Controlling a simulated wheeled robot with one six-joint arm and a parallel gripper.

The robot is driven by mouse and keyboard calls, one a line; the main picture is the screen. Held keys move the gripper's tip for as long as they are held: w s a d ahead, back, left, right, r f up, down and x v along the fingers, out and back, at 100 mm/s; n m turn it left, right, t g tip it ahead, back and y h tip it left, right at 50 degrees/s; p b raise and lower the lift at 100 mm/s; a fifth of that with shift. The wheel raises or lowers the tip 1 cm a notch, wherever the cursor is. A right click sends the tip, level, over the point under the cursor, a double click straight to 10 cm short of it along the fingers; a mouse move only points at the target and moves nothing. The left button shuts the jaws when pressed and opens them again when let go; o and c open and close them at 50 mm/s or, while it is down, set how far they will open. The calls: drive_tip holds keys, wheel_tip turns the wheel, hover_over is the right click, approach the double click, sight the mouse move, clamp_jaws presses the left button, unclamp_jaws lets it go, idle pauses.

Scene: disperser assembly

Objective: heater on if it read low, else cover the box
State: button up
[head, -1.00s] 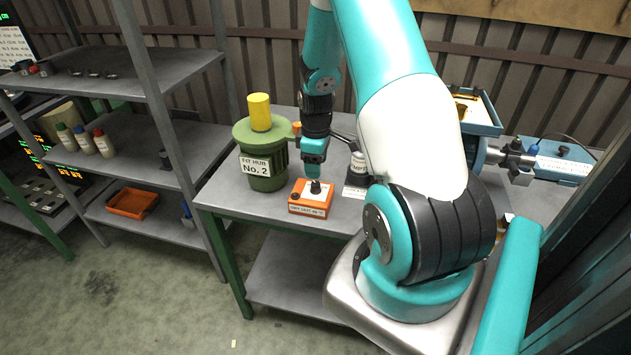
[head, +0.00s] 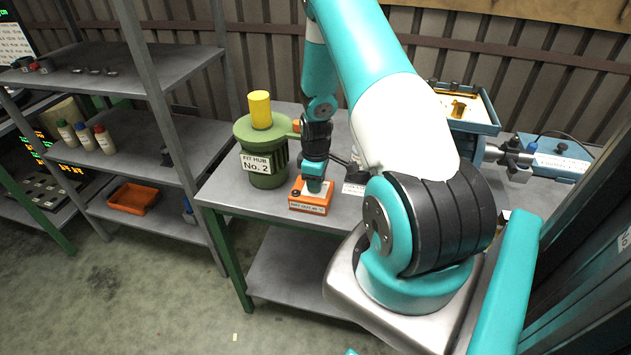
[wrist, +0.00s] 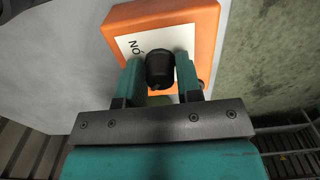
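The orange switch box (head: 309,206) with a white front label stands on the table's front part; the label's small print is hard to read. In the wrist view the box (wrist: 205,30) has a white plate marked with letters like "ON" and a black knob (wrist: 160,68) standing up from it. My gripper (wrist: 160,76) has its two teal fingers on either side of this knob. Narrow gaps seem to show between knob and fingers, so it looks open around the knob. In the head view my gripper (head: 314,184) hides the knob.
A green hub (head: 263,160) labelled "FIT HUB No. 2" with a yellow cylinder (head: 260,108) on top stands left of the box. A white label card (head: 353,189) lies to the right. A blue-framed tray (head: 462,108) is at the back right. Shelves with bottles (head: 104,139) stand left.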

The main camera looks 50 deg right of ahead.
drive_tip(key=shift+m, duration=0.5)
drive_tip(key=m+b, duration=0.1)
drive_tip(key=m, duration=0.2)
drive_tip(key=shift+f+b, duration=0.1)
drive_tip(key=shift+b, duration=0.25)
drive_tip(key=m+b, duration=0.1)
drive_tip(key=m, duration=0.4)
drive_tip(key=shift+b, duration=0.3)
drive_tip(key=m+b, duration=0.1)
drive_tip(key=m, duration=0.3)
drive_tip(key=shift+m, duration=0.4)
drive_tip(key=m, duration=0.4)
drive_tip(key=shift+b, duration=0.3)
drive_tip(key=shift+m, duration=0.3)
drive_tip(key=o, duration=0.9)
drive_tip(key=shift+o, duration=0.2)
